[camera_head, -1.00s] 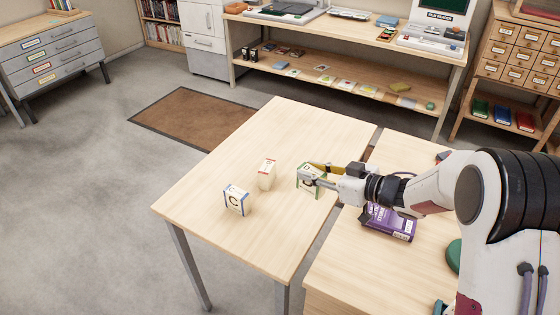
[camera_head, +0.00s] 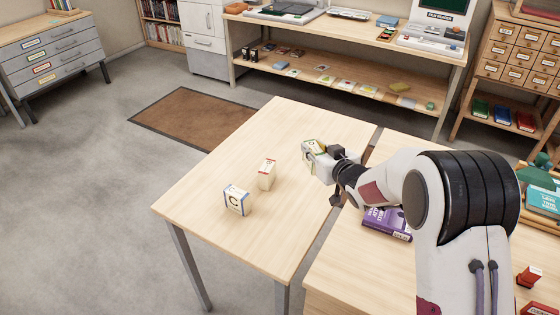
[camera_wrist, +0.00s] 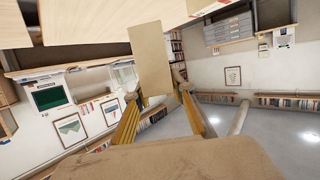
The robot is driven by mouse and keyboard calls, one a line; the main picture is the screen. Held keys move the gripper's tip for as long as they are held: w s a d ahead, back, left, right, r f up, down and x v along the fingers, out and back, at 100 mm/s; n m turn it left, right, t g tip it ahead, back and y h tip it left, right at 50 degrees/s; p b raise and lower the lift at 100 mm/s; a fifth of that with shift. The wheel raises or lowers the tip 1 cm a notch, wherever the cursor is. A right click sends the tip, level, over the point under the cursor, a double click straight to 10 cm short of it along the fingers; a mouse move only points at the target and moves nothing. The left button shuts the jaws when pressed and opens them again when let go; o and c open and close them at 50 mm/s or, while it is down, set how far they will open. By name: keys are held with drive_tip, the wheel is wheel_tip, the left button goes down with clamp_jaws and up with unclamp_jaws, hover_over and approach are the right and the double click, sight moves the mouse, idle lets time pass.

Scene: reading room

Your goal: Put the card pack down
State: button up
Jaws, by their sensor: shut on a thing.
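A card pack with green edges (camera_head: 308,148) is in my gripper (camera_head: 318,158), over the far right part of the light wooden table (camera_head: 230,160). It looks tilted. I cannot tell whether its underside touches the table. In the wrist view the pack (camera_wrist: 152,55) is a plain beige slab between the two yellowish fingers of my gripper (camera_wrist: 158,95). Its lettered faces are hidden there. A blue-edged pack with a C (camera_head: 236,201) and a red-marked pack (camera_head: 267,174) stand apart on the same table, to the left of my gripper.
A second wooden table (camera_head: 345,265) adjoins on the right across a narrow gap, with a purple box (camera_head: 387,222) on it under my arm. The left and near parts of the first table are clear. A shelf unit (camera_head: 340,75) stands behind.

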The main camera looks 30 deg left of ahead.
drive_tip(key=shift+w+d+f+m+t+h, duration=0.3)
drive_tip(key=shift+w+d+t, duration=0.1)
drive_tip(key=shift+w+d, duration=0.15)
drive_tip(key=shift+w+d+f, duration=0.15)
drive_tip(key=shift+d+f, duration=0.1)
drive_tip(key=shift+f, duration=0.1)
wheel_tip(320, 180, down, 6)
idle(0.4)
drive_tip(key=shift+f, duration=0.2)
drive_tip(key=shift+f, duration=1.8)
drive_tip(key=shift+f, duration=0.15)
drive_tip(key=o, duration=1.1)
